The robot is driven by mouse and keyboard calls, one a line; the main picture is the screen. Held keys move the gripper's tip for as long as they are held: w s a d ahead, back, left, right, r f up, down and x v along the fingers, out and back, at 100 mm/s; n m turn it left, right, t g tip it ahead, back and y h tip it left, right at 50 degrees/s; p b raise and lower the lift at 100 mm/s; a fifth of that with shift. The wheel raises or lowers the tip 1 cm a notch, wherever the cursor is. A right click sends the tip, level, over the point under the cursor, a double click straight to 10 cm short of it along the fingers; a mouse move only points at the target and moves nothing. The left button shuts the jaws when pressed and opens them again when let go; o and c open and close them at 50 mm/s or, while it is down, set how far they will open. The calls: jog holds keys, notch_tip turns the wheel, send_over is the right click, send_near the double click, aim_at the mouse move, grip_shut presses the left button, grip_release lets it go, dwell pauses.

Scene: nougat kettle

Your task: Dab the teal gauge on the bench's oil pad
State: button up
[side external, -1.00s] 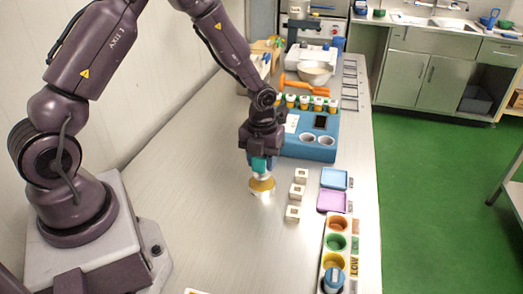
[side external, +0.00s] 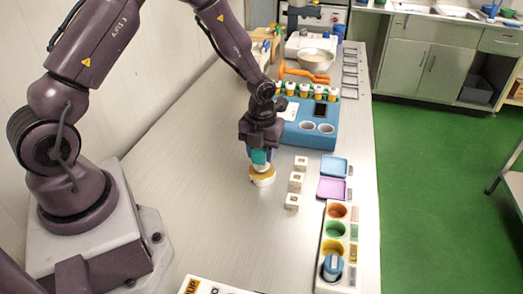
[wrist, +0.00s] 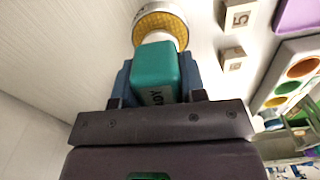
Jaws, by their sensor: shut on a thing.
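My gripper (side external: 260,150) is shut on the teal gauge (side external: 259,157). In the wrist view the gauge (wrist: 157,72) is a teal block with dark lettering between the fingers, with a pale neck pointing away from me. Right beyond its tip is the round oil pad (side external: 262,178), with a yellow textured face and a pale rim, flat on the bench. The pad also shows at the top of the wrist view (wrist: 172,24), partly hidden by the gauge. The tip is at or just above the pad; I cannot tell whether they touch.
Several pale numbered blocks (side external: 296,180) stand in a row just right of the pad. Beyond them are a blue tray (side external: 334,167), a purple tray (side external: 331,189) and a rack with coloured wells (side external: 326,240). A blue station (side external: 310,137) stands behind. The bench left of the pad is clear.

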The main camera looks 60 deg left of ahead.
jog(key=shift+f, duration=0.6)
dwell(1.2)
jog(key=shift+r, duration=3.1)
